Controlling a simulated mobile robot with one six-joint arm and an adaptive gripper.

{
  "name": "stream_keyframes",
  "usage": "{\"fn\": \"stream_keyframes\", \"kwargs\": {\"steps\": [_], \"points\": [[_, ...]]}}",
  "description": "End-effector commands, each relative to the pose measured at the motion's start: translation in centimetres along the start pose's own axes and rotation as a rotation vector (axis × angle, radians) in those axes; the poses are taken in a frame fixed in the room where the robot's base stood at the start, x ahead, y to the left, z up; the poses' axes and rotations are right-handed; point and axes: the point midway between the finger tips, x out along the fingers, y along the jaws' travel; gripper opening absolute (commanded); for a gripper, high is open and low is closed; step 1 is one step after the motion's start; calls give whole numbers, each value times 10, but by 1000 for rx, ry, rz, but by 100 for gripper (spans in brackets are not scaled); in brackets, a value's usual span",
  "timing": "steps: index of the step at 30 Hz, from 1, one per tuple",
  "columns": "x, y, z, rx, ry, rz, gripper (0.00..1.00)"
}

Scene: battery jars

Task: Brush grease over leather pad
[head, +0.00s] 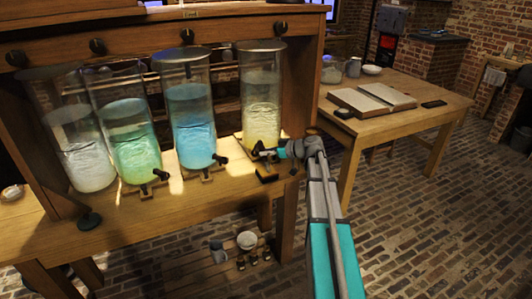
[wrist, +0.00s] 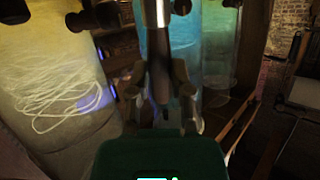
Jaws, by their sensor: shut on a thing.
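My gripper (head: 264,152) is in front of the yellow jar (head: 261,95) at the bench's right end. In the wrist view its fingers (wrist: 163,95) are shut on a dark handle with a shiny metal collar, which looks like the brush (wrist: 160,80). The brush's tip is out of sight at the top of that view. A small black flat piece (head: 266,179) lies at the bench edge below my gripper; I cannot tell whether it is the leather pad. No grease can be made out.
White (head: 80,150), green (head: 130,130) and blue (head: 187,110) glass jars stand left of my gripper, with black taps at the green and blue ones. A wooden table (head: 400,125) with an open book (head: 372,99) stands at right. Brick floor is free in front.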

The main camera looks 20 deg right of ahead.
Motion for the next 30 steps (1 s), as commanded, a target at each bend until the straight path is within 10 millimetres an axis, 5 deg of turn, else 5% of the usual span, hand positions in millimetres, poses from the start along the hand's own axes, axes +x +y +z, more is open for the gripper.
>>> {"fn": "stream_keyframes", "kwargs": {"steps": [30], "points": [[26,-29,-4,0,-1,0,0]]}}
